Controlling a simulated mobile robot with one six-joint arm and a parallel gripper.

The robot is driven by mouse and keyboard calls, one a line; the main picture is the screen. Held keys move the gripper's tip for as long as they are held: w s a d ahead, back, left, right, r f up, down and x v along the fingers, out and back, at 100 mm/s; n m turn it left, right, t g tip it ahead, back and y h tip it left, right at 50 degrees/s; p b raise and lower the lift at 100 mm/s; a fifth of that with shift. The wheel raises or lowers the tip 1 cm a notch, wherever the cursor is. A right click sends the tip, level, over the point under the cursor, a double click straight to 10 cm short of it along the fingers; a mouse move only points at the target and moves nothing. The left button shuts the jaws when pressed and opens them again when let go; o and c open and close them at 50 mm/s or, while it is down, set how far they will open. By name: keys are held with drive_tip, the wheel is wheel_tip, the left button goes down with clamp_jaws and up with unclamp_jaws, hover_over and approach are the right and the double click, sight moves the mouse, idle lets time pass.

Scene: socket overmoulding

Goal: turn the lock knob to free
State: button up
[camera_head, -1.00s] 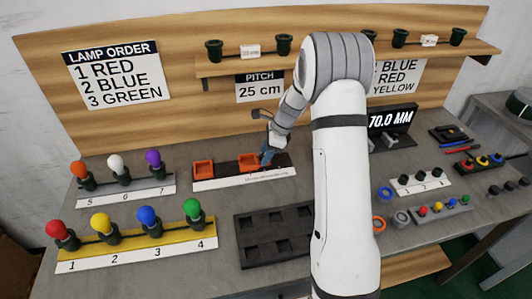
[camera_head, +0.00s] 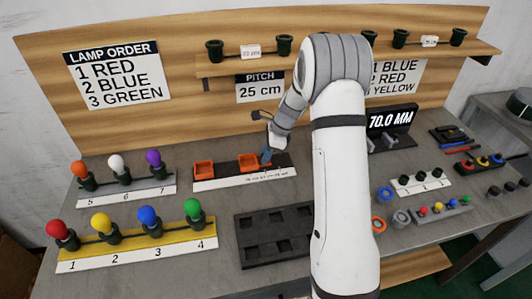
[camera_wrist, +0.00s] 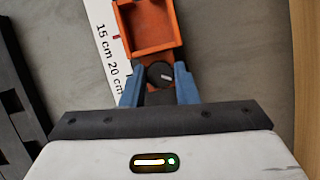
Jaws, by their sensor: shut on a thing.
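The lock knob (camera_wrist: 159,75) is a round black knob with a pale line on it, on the orange slide next to an orange square cup (camera_wrist: 152,25) in the wrist view. My gripper (camera_wrist: 159,84) points down at it, with one blue finger on each side, shut on the knob. The pale line points toward the right finger and slightly up. In the head view my gripper (camera_head: 267,156) is at the right orange cup (camera_head: 248,163) on the dark rail (camera_head: 286,160). The knob is hidden there behind my fingers.
A second orange cup (camera_head: 204,169) stands on the rail's left part. A white scale strip (camera_head: 245,180) runs along the rail's front. Lamp racks (camera_head: 130,247) stand at the left. A black tray (camera_head: 240,240) lies in front. A wooden back board rises behind.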

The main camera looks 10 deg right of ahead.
drive_tip(key=shift+n, duration=0.6)
drive_tip(key=o, duration=1)
drive_tip(key=v, duration=0.7)
drive_tip(key=shift+w+r, duration=0.2)
drive_tip(key=shift+r, duration=0.2)
drive_tip(key=shift+d+r, duration=0.1)
